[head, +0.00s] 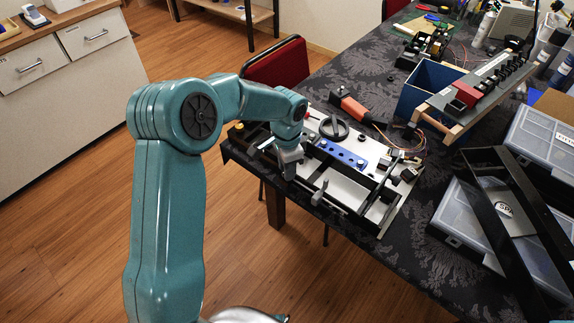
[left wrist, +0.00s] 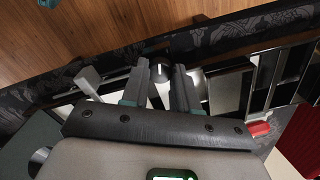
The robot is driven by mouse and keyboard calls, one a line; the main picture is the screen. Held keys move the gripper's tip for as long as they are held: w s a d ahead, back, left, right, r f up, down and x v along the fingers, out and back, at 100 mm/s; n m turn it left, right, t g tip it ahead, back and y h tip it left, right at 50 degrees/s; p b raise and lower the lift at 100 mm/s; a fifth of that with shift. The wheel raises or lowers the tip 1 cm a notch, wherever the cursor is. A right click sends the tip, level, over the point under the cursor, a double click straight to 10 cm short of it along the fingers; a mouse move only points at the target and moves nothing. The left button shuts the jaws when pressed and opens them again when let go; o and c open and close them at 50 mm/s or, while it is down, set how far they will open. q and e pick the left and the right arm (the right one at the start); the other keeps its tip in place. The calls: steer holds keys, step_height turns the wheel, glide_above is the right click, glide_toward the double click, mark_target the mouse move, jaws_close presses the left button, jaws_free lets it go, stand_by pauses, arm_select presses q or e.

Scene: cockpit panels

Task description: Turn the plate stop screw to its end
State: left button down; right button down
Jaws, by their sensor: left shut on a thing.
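My left gripper (head: 289,172) is over the near left part of the white panel (head: 345,187), pointing down. In the left wrist view its two fingers (left wrist: 160,90) are closed around a small grey round piece, which looks like the plate stop screw (left wrist: 160,74). The fingers hide much of this piece. In the head view the gripper covers the screw, and I cannot tell how far it is turned. A grey lever-like piece (head: 320,192) stands just right of the gripper and also shows in the left wrist view (left wrist: 88,80). My right gripper is not in view.
A blue bar (head: 342,154), a black ring handle (head: 333,127) and dark rails (head: 383,187) are on the panel. An orange-handled tool (head: 355,108) lies behind it. A blue box (head: 428,88) and clear organizer cases (head: 545,140) stand to the right.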

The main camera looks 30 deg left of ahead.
arm_select(q)
steer(key=shift+r+m, duration=0.1)
steer(key=shift+m, duration=0.4)
steer(key=c, duration=0.9)
jaws_free()
steer(key=shift+o, duration=0.2)
step_height(320, 180, up, 16)
steer(key=shift+r+p, duration=0.15)
steer(key=shift+p, duration=0.3)
steer(key=shift+s, duration=0.1)
